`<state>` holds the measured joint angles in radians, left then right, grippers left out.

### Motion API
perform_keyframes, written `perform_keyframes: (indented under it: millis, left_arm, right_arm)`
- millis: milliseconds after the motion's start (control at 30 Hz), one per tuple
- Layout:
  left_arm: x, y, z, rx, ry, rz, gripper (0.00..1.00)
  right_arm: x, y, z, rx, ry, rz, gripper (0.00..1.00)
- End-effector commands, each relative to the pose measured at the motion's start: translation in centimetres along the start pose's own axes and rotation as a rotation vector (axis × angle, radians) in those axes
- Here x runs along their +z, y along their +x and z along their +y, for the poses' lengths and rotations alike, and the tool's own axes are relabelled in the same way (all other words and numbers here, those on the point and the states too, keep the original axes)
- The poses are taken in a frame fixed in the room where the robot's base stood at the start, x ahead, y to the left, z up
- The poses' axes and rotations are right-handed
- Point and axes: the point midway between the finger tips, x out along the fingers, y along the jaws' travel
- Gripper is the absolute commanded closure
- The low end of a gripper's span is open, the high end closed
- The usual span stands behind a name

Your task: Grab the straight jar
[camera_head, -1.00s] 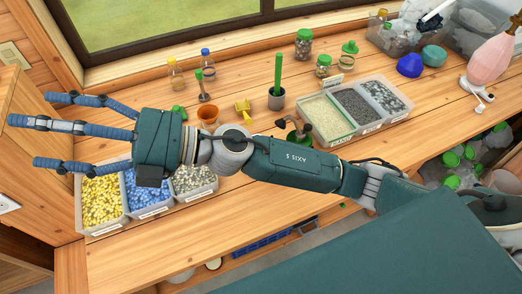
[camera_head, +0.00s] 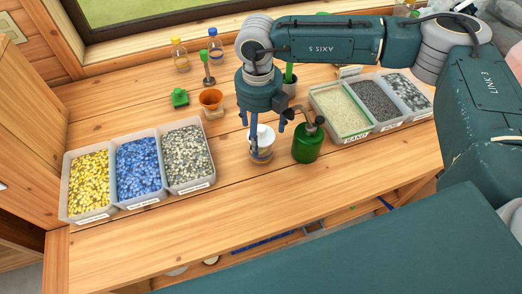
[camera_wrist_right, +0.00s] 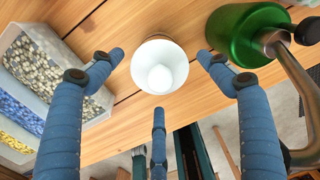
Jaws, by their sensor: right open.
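A small clear jar (camera_head: 262,155) stands upright on the wooden table, with a white, wide-mouthed funnel-like piece (camera_head: 262,136) on top. My right gripper (camera_head: 261,124) points down over it, its blue fingers spread open. In the right wrist view the white piece (camera_wrist_right: 160,66) lies between the fingertips of my open right gripper (camera_wrist_right: 160,76). I see no finger clearly touching it. The white piece hides most of the jar there. My left gripper is not in view.
A green oil can (camera_head: 307,143) with a bent spout stands close right of the jar. Bins of yellow, blue and grey pellets (camera_head: 150,204) sit at left. A sand and gravel tray (camera_head: 381,129) is at right. The table front is clear.

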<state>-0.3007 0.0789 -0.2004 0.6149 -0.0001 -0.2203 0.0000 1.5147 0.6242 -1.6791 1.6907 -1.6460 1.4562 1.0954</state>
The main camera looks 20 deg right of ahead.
Motion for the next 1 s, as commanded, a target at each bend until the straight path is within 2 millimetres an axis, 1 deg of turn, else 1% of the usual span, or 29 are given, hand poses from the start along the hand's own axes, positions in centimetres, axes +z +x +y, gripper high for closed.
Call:
perform_keyframes:
  millis: [33, 200, 367, 467, 567, 700, 833, 1000]
  left_arm:
    - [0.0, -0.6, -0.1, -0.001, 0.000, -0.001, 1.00]
    - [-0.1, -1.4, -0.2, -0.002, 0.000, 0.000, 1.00]
    - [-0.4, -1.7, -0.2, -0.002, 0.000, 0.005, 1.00]
    - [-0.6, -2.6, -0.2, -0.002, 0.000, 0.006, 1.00]
    - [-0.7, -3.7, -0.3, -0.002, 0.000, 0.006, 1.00]
    - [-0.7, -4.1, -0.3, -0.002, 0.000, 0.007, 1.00]
    - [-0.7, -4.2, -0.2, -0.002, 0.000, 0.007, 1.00]
    - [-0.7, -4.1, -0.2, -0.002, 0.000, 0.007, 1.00]
  right_arm:
    - [-0.1, 0.6, 0.0, -0.002, -0.001, 0.005, 0.22]
    - [-0.1, 3.2, 0.1, 0.000, -0.002, 0.004, 0.22]
    - [0.0, 4.4, 0.0, 0.001, -0.002, 0.003, 0.22]
    - [0.1, 5.2, 0.0, 0.000, -0.001, 0.004, 0.22]
    - [0.4, 6.7, -0.1, -0.001, -0.002, 0.006, 0.22]
    - [0.5, 8.8, -0.1, 0.000, -0.002, 0.004, 0.22]
    - [0.6, 9.5, 0.0, 0.002, -0.002, 0.001, 0.22]
    - [0.6, 9.5, 0.0, 0.002, -0.002, 0.001, 0.22]
